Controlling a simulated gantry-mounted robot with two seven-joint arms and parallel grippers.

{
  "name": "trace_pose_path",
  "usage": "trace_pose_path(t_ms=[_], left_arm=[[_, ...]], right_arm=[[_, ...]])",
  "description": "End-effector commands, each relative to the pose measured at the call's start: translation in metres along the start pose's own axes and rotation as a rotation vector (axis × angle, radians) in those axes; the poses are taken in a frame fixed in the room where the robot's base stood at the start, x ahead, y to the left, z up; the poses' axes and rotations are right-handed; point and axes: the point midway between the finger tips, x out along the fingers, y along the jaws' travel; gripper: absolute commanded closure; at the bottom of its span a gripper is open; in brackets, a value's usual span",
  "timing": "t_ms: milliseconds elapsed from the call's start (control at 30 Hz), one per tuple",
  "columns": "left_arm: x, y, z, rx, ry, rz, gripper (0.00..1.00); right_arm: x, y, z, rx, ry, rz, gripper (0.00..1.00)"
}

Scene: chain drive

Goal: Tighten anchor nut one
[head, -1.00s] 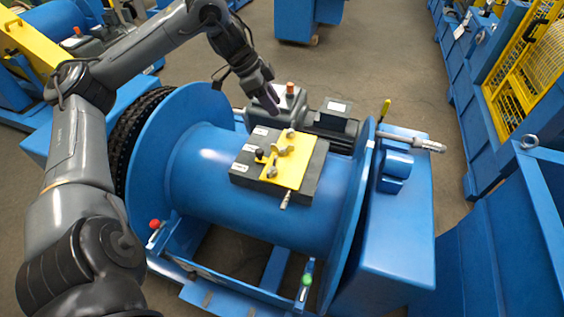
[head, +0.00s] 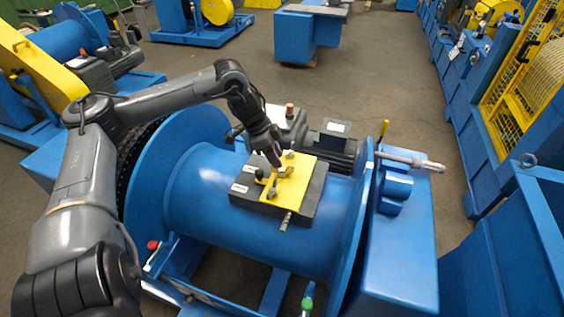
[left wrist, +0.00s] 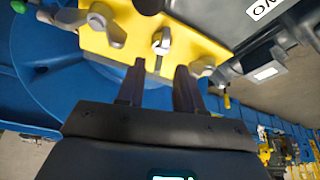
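A yellow plate (head: 296,182) lies on a dark block (head: 245,205) on top of the blue drum. Several metal nuts or bolts stand on the plate; I cannot tell which one is anchor nut one. My left gripper (head: 276,160) points down close over the far part of the plate. In the left wrist view its two fingers (left wrist: 160,70) are apart with nothing between their tips. My right gripper is not in view.
The blue drum (head: 200,180) has tall flanges on both sides. A dark motor (head: 334,146) stands behind the plate. A metal shaft (head: 410,160) sticks out at the right, near a yellow-handled lever (head: 384,128). Open floor lies behind the machine.

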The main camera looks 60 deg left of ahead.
Motion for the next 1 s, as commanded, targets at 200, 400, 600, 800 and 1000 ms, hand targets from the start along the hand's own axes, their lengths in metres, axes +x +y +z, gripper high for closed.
trace_pose_path(t_ms=[200, 400, 600, 800, 1000], left_arm=[[0.024, 0.000, 0.002, 0.003, -0.005, -0.002, 0.64], [0.041, -0.001, 0.002, 0.002, -0.002, -0.002, 0.64], [0.049, -0.001, 0.001, 0.002, 0.000, -0.002, 0.64], [0.051, 0.000, 0.000, 0.002, 0.002, -0.001, 0.64], [0.051, -0.001, 0.000, 0.002, 0.002, -0.001, 0.64]], right_arm=[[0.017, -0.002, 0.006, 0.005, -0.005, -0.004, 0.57], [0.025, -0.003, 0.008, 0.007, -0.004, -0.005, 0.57], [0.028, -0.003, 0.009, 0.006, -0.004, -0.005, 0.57], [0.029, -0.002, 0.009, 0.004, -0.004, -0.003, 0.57], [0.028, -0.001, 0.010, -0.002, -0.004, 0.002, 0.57]])
